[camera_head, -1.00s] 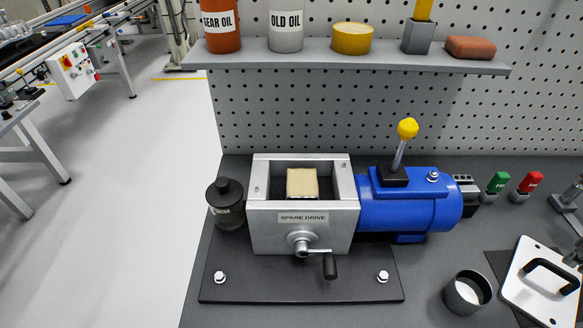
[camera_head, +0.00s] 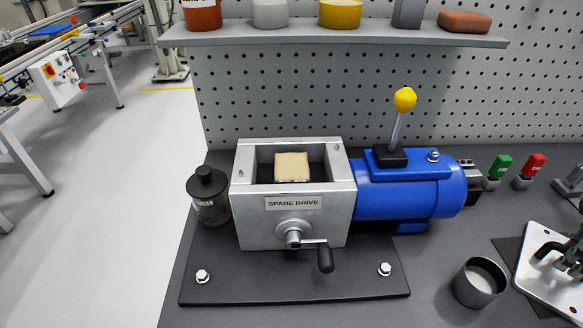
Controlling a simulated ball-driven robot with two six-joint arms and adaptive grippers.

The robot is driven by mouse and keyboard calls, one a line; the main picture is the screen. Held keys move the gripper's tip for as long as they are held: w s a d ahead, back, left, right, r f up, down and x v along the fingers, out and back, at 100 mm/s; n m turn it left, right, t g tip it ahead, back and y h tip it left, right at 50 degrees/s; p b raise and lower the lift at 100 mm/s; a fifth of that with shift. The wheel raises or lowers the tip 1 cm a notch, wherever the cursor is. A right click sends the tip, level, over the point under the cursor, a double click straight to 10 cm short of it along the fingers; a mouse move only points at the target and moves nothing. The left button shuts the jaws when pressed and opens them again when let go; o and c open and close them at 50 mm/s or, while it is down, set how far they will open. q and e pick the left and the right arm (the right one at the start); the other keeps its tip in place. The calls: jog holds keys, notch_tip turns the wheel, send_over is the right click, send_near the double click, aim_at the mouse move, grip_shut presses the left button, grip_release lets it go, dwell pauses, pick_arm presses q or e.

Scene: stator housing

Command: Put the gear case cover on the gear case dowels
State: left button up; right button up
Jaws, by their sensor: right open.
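The gear case (camera_head: 292,225) is an open-topped grey metal box marked SPARE DRIVE, mounted on a dark base plate. Small dowels stand on its rim, one on the left rim (camera_head: 241,172) and one at the back right (camera_head: 337,149). A tan block (camera_head: 292,167) shows inside the case. The gear case cover (camera_head: 541,278), a white plate with a black handle, lies on a dark mat at the right edge and is partly cut off. My right gripper (camera_head: 569,258) is open at the cover's handle, partly out of frame; contact cannot be told. My left gripper is not in view.
A blue motor (camera_head: 410,190) with a yellow-knobbed lever (camera_head: 404,100) adjoins the case. A crank (camera_head: 325,258) projects in front, and a dark jar (camera_head: 208,196) stands at left. A grey cup (camera_head: 478,282) stands between case and cover. A shelf (camera_head: 330,37) overhangs behind.

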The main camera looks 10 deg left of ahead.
jog(key=shift+f, duration=0.1)
dwell(0.6)
jog(key=shift+p, duration=0.4)
jog(key=shift+p, duration=0.35)
grip_shut()
dwell(0.3)
jog(key=shift+r+p, duration=0.7)
jog(key=shift+p, duration=0.15)
dwell(0.3)
jog(key=shift+r+p, duration=2.45)
jog(key=shift+p, duration=0.25)
